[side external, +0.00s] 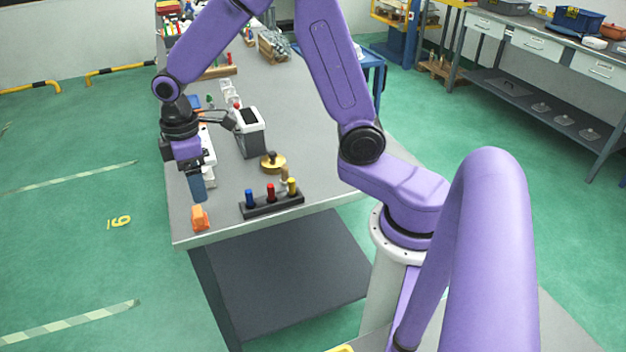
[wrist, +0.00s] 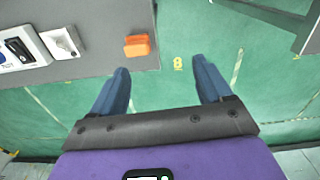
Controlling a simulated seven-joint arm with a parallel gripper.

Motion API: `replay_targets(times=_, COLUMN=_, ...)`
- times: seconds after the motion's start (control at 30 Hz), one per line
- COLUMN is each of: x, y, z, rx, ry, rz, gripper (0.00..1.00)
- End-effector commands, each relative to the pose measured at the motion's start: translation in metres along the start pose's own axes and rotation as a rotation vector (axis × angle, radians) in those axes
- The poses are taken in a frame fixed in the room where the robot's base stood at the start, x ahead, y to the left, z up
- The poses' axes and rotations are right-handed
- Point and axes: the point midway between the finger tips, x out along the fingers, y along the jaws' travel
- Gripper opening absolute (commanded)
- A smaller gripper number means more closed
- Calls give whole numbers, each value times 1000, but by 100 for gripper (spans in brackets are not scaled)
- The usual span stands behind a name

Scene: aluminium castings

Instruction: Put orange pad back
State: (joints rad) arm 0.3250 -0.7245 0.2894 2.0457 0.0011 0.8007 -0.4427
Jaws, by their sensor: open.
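The orange pad (side external: 200,217) lies on the grey table near its front left corner. In the wrist view the orange pad (wrist: 138,45) sits close to the table edge, beyond the fingertips and nearer the left finger. My gripper (side external: 198,192) hangs fingers-down just above and behind the pad in the side view. In the wrist view my gripper (wrist: 163,65) has its two blue fingers wide apart with nothing between them. Whether a fingertip touches the pad is unclear.
A dark rack (side external: 271,206) with blue, red and yellow pegs stands right of the pad. Behind it are a brass weight (side external: 273,163) and a grey-white box (side external: 250,132). White devices (wrist: 62,43) sit left of the pad in the wrist view. The table edge drops to green floor.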

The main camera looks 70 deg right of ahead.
Motion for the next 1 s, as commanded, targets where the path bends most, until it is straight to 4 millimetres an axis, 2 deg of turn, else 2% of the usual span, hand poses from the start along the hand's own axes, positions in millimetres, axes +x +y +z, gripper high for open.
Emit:
replay_targets(times=0.1, x=-14, y=-32, z=17, rx=-40, ry=7, rz=2, gripper=78)
replay_targets(times=0.27, x=-27, y=-71, z=45, rx=-84, ry=11, rz=1, gripper=78)
replay_targets(times=0.6, x=-44, y=-139, z=125, rx=-183, ry=22, rz=-2, gripper=78)
replay_targets(times=0.8, x=-47, y=-164, z=171, rx=-231, ry=25, rz=-6, gripper=78)
replay_targets(times=1.0, x=-46, y=-173, z=193, rx=-253, ry=25, rz=-8, gripper=78)
